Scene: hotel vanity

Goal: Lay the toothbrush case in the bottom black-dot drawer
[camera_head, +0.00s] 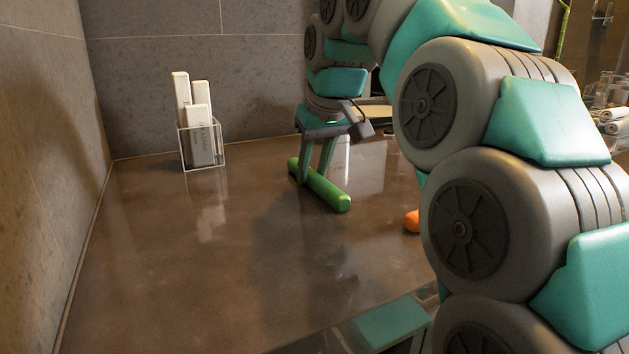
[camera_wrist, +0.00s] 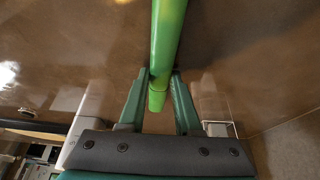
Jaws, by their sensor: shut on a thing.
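The toothbrush case, a bright green rounded tube (camera_head: 328,190), lies level, at or just above the brown countertop near the middle of the head view. My gripper (camera_head: 314,178) points down with its two teal fingers around the case and is shut on it. In the wrist view the case (camera_wrist: 168,35) runs up from between the fingertips (camera_wrist: 158,80). I cannot tell whether the case touches the counter. No drawer with a black dot can be made out in either view.
A clear holder (camera_head: 203,147) with white boxes stands at the back left. An orange object (camera_head: 412,221) is partly hidden behind my arm. Rolled white towels (camera_head: 614,121) are at the far right. The countertop (camera_head: 190,260) is clear at left and front; walls bound it left and back.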

